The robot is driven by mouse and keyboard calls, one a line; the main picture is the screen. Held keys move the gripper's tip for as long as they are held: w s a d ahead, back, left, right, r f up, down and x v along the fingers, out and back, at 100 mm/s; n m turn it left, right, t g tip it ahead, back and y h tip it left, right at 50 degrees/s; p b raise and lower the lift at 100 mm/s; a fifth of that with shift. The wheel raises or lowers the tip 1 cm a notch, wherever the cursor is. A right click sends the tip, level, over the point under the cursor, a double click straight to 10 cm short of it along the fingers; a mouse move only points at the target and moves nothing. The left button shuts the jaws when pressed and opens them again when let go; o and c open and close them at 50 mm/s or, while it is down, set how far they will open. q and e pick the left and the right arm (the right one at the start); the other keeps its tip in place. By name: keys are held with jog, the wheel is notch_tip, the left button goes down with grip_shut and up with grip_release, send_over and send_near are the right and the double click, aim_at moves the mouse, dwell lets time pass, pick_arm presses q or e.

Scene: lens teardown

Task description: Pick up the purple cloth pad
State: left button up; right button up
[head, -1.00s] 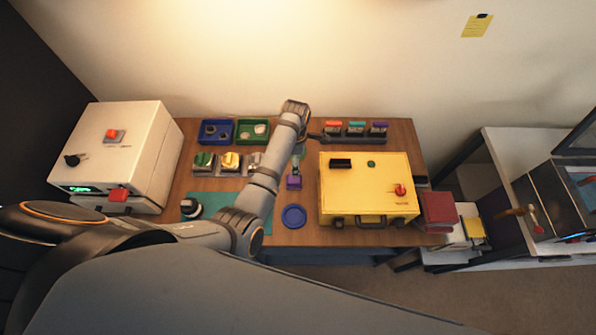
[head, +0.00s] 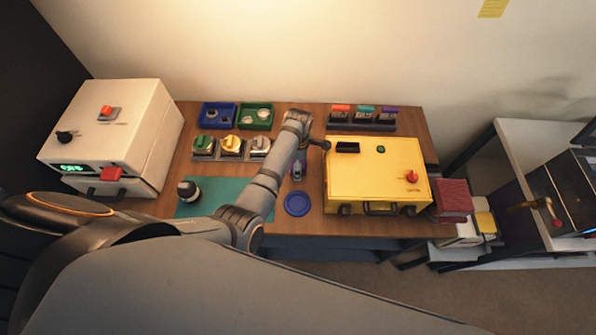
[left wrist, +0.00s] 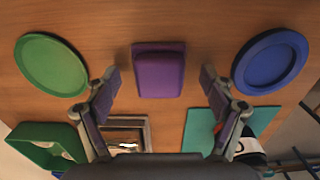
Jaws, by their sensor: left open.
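The purple cloth pad (left wrist: 160,71) lies flat on the wooden table, between a green dish and a blue dish in the left wrist view. In the head view it is mostly hidden around my left gripper (head: 298,167). In the left wrist view my left gripper (left wrist: 163,95) is open and empty. Its fingers stand apart on either side of the pad's near end, with gaps to both sides of it. My right gripper is not in view.
The blue dish (head: 297,204) lies in front of the pad, and the green dish (left wrist: 51,65) is on the other side. A yellow case (head: 376,173) stands close to the right. A teal mat (head: 200,190) and several colored-top holders (head: 231,146) are to the left.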

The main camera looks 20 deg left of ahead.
pick_arm(q)
jog(key=shift+w+f, duration=0.15)
jog(key=c, duration=1.1)
jog(key=shift+r+p, duration=0.2)
jog(key=shift+p, duration=0.15)
jog(key=shift+c, duration=0.2)
